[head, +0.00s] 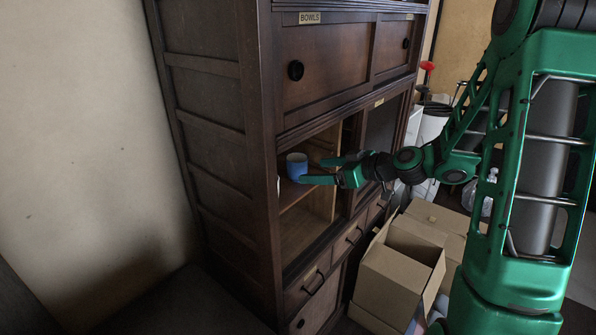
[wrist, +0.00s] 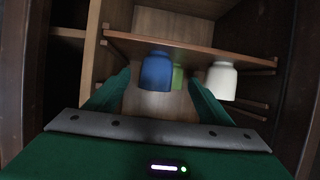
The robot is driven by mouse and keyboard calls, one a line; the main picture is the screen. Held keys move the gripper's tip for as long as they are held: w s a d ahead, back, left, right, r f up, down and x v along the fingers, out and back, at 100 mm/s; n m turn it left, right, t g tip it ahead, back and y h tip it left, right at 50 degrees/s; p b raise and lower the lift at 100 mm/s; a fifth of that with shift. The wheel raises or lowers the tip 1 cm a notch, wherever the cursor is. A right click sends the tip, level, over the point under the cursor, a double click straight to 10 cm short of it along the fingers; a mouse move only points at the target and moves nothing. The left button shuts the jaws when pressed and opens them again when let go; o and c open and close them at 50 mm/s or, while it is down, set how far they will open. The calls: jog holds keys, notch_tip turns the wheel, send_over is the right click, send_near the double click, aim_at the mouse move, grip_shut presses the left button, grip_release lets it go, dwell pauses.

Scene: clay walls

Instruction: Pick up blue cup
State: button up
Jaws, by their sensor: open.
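The blue cup (head: 297,164) sits at the front of a shelf in the open compartment of a dark wooden cabinet. In the wrist view the blue cup (wrist: 157,71) shows between my two fingertips, a little beyond them. My gripper (head: 312,170) is open at the compartment's opening, just right of the cup in the head view. In the wrist view its green fingers (wrist: 157,82) spread to either side of the cup, with nothing held. Whether a finger touches the cup cannot be told.
A green object (wrist: 178,76) is partly hidden behind the cup, and a white jar (wrist: 222,81) stands to its right in the wrist view. The cabinet frame (head: 262,130) closely borders the opening. An open cardboard box (head: 398,272) is on the floor beside the cabinet.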

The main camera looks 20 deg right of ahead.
aim_at(305, 171)
jog(key=x, duration=0.4)
jog(key=shift+w+x, duration=0.25)
jog(key=shift+x, duration=2.35)
jog(key=shift+d+r, duration=0.2)
jog(key=shift+d, duration=0.05)
jog(key=c, duration=1.2)
